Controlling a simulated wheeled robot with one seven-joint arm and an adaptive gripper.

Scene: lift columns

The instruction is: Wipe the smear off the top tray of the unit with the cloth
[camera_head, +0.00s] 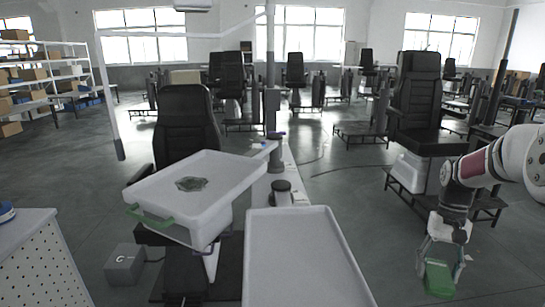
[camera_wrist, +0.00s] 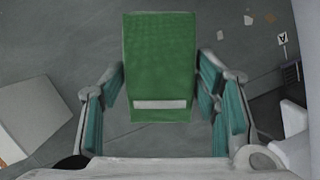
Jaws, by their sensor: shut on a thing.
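The green cloth (camera_head: 438,279) is a thick block-like pad held by my gripper (camera_head: 442,258) at the right of the head view, hanging over the floor. In the wrist view the cloth (camera_wrist: 160,60) sits between the two fingers of my gripper (camera_wrist: 162,85), with a pale strip across its near end. The unit's white top tray (camera_head: 235,167) stands left of centre in the head view, in front of a black chair. A dark greenish smear (camera_head: 191,184) lies on the tray, left of its middle. My gripper is well to the right of the tray and lower in the picture.
A second white tray (camera_head: 300,262) fills the front centre, between the unit and my gripper. A dark-topped canister (camera_head: 282,193) stands behind it. A grey box (camera_head: 124,264) is on the floor at left, near a perforated white cabinet (camera_head: 40,265). A black chair (camera_head: 418,105) stands behind my arm.

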